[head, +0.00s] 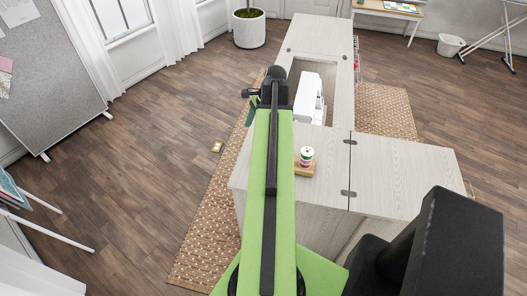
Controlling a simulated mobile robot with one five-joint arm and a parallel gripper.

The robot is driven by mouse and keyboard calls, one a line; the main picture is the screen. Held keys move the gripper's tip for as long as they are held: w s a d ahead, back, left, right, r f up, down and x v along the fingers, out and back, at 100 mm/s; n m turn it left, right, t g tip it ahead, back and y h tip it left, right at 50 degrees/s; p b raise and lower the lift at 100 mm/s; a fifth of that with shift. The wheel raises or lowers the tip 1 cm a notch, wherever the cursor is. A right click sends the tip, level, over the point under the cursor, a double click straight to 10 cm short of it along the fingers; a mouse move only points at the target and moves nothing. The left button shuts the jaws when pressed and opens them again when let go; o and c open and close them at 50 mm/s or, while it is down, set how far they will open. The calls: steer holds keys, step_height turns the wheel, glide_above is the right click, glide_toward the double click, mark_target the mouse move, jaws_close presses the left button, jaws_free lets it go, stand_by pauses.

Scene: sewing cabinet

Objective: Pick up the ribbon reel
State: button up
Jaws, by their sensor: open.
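The ribbon reel (306,155) is a small upright cylinder with a white top and a dark red and green band. It stands on a small wooden block (301,169) on the pale wood sewing cabinet (386,164), just right of my arm. My gripper (258,93) is dark and sits at the far end of my green arm, beyond and to the left of the reel and clear of it. It is open, with nothing seen in it. My arm hides part of the cabinet's left side.
A white sewing machine (309,98) sits in the cabinet's recess. A patterned rug (206,235) lies under the cabinet. A potted plant (249,28) stands behind. The floor to the left is mostly free.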

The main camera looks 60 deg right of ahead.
steer(key=s+d+r+m+t, duration=0.1)
steer(key=s+d+r+m, duration=0.1)
steer(key=s+d+m, duration=0.45)
steer(key=shift+n, duration=0.75)
steer(key=b+x, duration=0.3)
steer(key=s+b+x, duration=0.1)
steer(key=b+x, duration=0.3)
steer(key=s+f+b+x, duration=0.1)
steer(key=b+x, duration=0.2)
steer(key=x, duration=0.1)
steer(key=shift+s+d+f+b, duration=0.1)
steer(key=shift+s+f+b, duration=0.1)
steer(key=shift+b, duration=0.2)
steer(key=shift+w+f, duration=0.1)
steer(key=b+x, duration=0.5)
steer(key=shift+w, duration=0.1)
steer(key=shift+c, duration=0.3)
steer(key=c, duration=1.4)
steer(key=shift+o, duration=0.2)
